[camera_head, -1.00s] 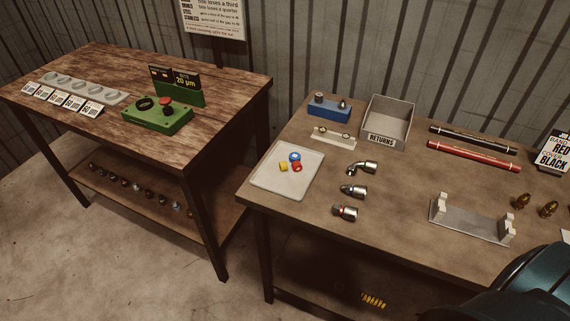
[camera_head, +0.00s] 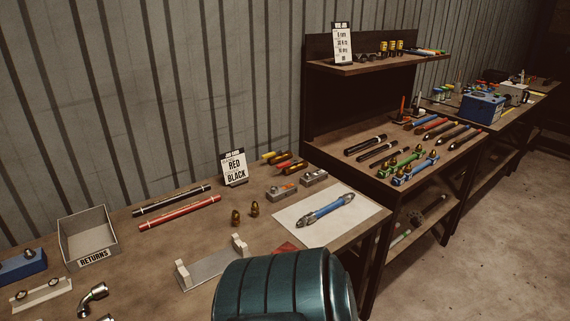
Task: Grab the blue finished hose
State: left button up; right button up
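A blue hose (camera_head: 326,210) with metal fittings at both ends lies on a white sheet (camera_head: 362,217) near the right end of the front workbench. A large teal rounded part, which seems to be mine, covers the bench's front edge below the sheet. Another blue hose (camera_head: 426,121) without visible end fittings lies among several hoses on the shelved bench farther right. More blue pieces with brass ends (camera_head: 415,172) lie at that bench's front. Neither of my grippers is in view.
Grey blocks (camera_head: 313,178) sit just behind the white sheet. Open floor (camera_head: 480,240) lies to the right.

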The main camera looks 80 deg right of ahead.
aim_at(309, 218)
jog(key=z, duration=3)
jog(key=i+l+u, duration=0.2)
jog(key=l, duration=0.25)
jog(key=i+l+u, duration=0.2)
jog(key=l, duration=0.2)
jog(key=l+u, duration=0.2)
jog(key=l, duration=0.25)
jog(key=i+l+u, duration=0.1)
jog(key=l+u, duration=0.15)
jog(key=l, duration=0.25)
